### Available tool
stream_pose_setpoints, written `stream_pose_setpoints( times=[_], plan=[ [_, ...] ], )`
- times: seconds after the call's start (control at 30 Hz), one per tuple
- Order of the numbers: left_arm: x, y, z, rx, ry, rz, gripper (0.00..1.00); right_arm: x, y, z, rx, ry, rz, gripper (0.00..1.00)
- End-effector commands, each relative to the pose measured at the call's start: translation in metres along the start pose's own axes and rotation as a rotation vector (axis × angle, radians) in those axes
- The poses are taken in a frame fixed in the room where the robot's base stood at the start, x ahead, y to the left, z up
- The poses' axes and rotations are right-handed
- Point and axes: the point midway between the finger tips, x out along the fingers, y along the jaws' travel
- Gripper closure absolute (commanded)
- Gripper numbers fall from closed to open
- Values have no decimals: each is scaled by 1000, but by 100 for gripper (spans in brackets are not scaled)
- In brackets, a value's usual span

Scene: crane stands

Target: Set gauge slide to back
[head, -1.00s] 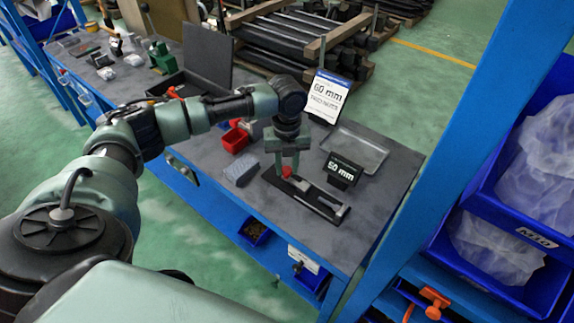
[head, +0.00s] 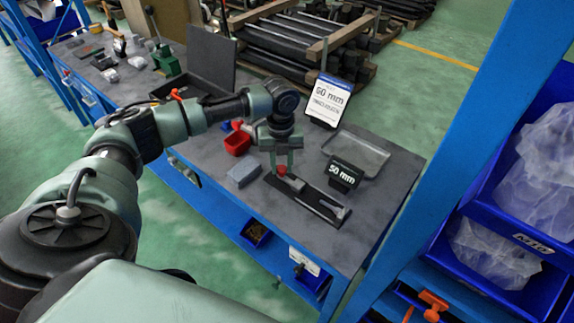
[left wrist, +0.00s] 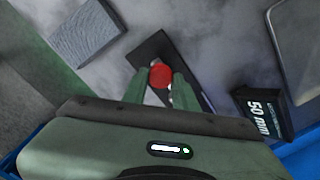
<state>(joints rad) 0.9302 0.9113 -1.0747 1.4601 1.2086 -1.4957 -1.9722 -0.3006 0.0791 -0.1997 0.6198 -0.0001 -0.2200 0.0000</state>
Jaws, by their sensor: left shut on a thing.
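The gauge is a long dark base (head: 316,201) on the grey bench, with a pale piece at its right end. Its slide carries a red knob (head: 282,170), which sits near the base's far left end. In the left wrist view the red knob (left wrist: 160,75) shows between my two green fingers. My left gripper (head: 282,163) is shut on this knob from above. Part of the slide is hidden under the fingers. A black display (head: 345,174) beside the gauge reads 50 mm, also in the left wrist view (left wrist: 262,110). My right gripper is not in view.
A sign (head: 328,100) reading 60 mm stands behind. A grey tray (head: 375,151) lies to the right, a grey block (head: 243,174) and a red bin (head: 237,143) to the left. A blue post (head: 455,150) rises at the right. The bench's front right is clear.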

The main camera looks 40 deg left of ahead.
Motion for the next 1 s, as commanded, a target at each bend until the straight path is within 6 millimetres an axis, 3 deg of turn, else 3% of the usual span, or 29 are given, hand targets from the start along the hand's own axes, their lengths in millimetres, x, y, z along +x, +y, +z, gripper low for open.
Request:
stream_pose_setpoints(
  times=[0.17, 0.2, 0.27, 0.67, 1.0],
  plan=[
    [-2, 3, 5, -7, -12, 4, 100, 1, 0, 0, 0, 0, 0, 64],
    [-2, 3, 6, -7, -13, 4, 67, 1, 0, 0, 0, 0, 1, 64],
    [-2, 3, 6, -7, -13, 5, 50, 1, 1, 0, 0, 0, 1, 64],
    [-6, 2, 4, -4, -8, 3, 50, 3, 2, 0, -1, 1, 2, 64],
    [-60, 3, 5, -5, -11, 0, 50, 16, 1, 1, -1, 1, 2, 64]
  ],
)
